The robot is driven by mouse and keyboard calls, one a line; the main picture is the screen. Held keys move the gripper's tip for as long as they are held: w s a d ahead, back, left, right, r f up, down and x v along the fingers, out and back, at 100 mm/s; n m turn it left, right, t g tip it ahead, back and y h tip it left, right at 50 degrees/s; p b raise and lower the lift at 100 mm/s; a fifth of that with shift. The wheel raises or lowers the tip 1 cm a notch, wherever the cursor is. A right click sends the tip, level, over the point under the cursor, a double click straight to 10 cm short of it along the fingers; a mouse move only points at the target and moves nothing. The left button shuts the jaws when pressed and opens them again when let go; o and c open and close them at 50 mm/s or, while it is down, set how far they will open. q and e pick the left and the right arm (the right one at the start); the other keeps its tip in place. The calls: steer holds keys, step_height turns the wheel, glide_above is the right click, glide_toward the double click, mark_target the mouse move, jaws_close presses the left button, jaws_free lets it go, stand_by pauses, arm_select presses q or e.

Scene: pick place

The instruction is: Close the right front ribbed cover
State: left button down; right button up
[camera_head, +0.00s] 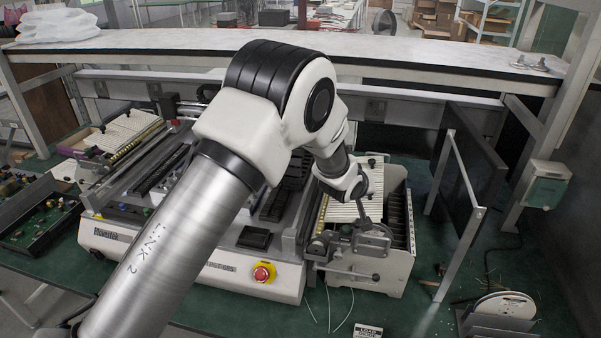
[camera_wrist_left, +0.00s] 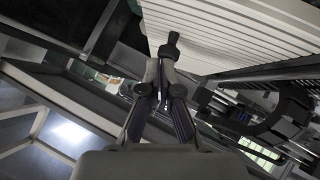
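The right front ribbed cover (camera_head: 345,207) is a cream-white ribbed panel on the white unit at the right. A row of slots stands uncovered along its right side. In the left wrist view the cover (camera_wrist_left: 225,35) fills the top and lies at a slant. A black knob (camera_wrist_left: 173,39) stands at its near edge. My left gripper (camera_head: 345,243) is low at the front of the cover. In the left wrist view its fingers (camera_wrist_left: 166,58) come together at the foot of the knob and look shut on it; the exact contact is small. My right gripper is out of view.
A second ribbed cover (camera_head: 128,130) lies at the far left. The white machine (camera_head: 190,265) with a red stop button (camera_head: 263,272) is left of the unit. A dark upright panel (camera_head: 470,170) on a metal frame stands to the right. A cable reel (camera_head: 503,307) lies front right.

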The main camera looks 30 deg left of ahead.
arm_select(q)
steer(key=shift+s+f, duration=0.1)
steer(key=shift+f, duration=0.15)
